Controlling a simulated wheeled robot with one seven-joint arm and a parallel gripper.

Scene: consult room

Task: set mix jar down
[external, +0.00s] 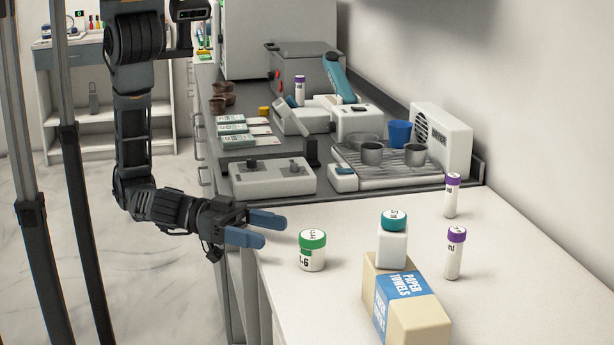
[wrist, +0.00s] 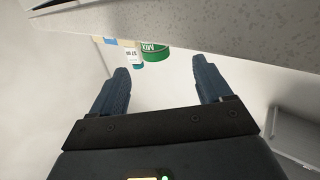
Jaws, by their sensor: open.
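The mix jar (external: 312,259) is a short white jar with a green lid. It stands upright on the white counter (external: 511,268), near its left edge. In the wrist view its green lid, marked MIX (wrist: 155,52), shows beyond the fingers, near the middle of the gap. My gripper (external: 274,231) has two blue fingers, spread apart with nothing between them. It is just left of the jar, pointing toward it, with a small gap. In the wrist view the open fingers (wrist: 161,68) also stand clear of the jar.
A paper towels box (external: 408,309) with a teal-capped bottle (external: 392,246) on top stands right of the jar. Two purple-capped tubes (external: 454,256) (external: 452,198) stand farther right. A grey device (external: 272,180) sits behind my gripper on the dark worktop.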

